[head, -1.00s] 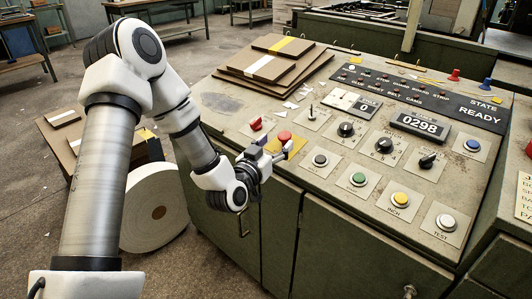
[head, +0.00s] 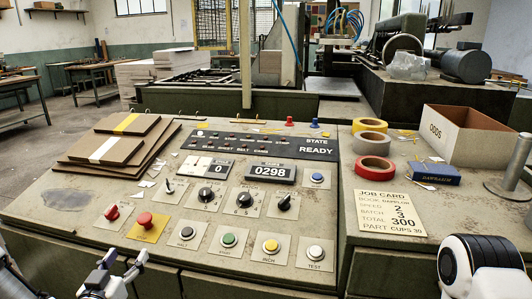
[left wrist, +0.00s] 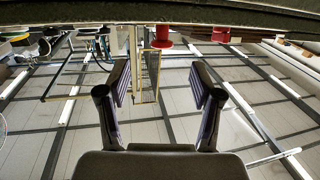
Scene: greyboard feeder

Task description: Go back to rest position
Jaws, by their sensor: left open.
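My left gripper (head: 124,258) is low at the left of the head view, in front of the control panel's front edge and below the red mushroom button (head: 144,219) on its yellow plate. In the left wrist view the two fingers of my left gripper (left wrist: 160,85) stand wide apart with nothing between them. My right arm (head: 482,262) shows only as a white and black link at the lower right; its gripper is out of view.
The control panel (head: 60,217) fills the middle, with knobs, buttons and a display reading 0298. Greyboard stacks (head: 112,148) lie on its left. Tape rolls (head: 373,170), a job card (head: 390,212) and an open box (head: 464,140) are on the right.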

